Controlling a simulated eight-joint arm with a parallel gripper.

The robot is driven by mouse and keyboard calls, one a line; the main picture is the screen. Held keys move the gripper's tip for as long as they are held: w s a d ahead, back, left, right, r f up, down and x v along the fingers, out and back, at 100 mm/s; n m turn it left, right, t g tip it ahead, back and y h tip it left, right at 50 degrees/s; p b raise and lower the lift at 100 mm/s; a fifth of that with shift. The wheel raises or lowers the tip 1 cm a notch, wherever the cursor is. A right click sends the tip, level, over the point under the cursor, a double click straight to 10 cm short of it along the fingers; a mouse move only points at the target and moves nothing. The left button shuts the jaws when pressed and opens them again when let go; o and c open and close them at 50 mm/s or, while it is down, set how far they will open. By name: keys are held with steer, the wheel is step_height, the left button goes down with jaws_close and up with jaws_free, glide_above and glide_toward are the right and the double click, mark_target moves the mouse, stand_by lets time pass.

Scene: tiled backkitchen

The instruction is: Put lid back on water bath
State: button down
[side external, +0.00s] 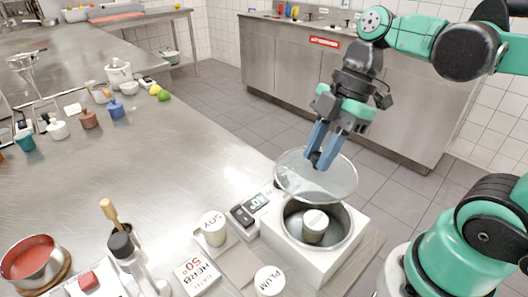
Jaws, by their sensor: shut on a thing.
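The water bath (294,250) is a white box with a round metal well at the table's right corner. A white-topped container (315,224) stands inside the well. The lid (336,183) is a round, see-through disc with a pale rim and a dark knob. My gripper (317,160) is shut on the lid's knob, its blue fingers pointing down. The lid hangs tilted above the water bath, over the back part of the opening. It looks apart from the rim, and the front of the well shows uncovered. The fingers partly hide the knob.
A jar marked SOY (214,227), a dark control unit (243,215), a PLUM jar (270,281) and an HERB BATH card (197,273) crowd the water bath's left side. A steel pan (33,262) stands front left. The middle of the steel table (170,160) is clear.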

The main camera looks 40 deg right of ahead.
steer(key=shift+s+a+f+n+g, duration=0.15)
steer(key=shift+s+f+n, duration=0.15)
steer(key=shift+s, duration=0.15)
steer(key=shift+s+d+f+n+g, duration=0.15)
steer(key=shift+s+f+n, duration=0.15)
steer(key=shift+s, duration=0.15)
steer(key=shift+a+f, duration=0.15)
steer(key=shift+f, duration=2.95)
steer(key=shift+f, duration=0.2)
steer(key=shift+c, duration=0.5)
jaws_free()
steer(key=shift+r, duration=0.1)
steer(key=shift+r, duration=3.4)
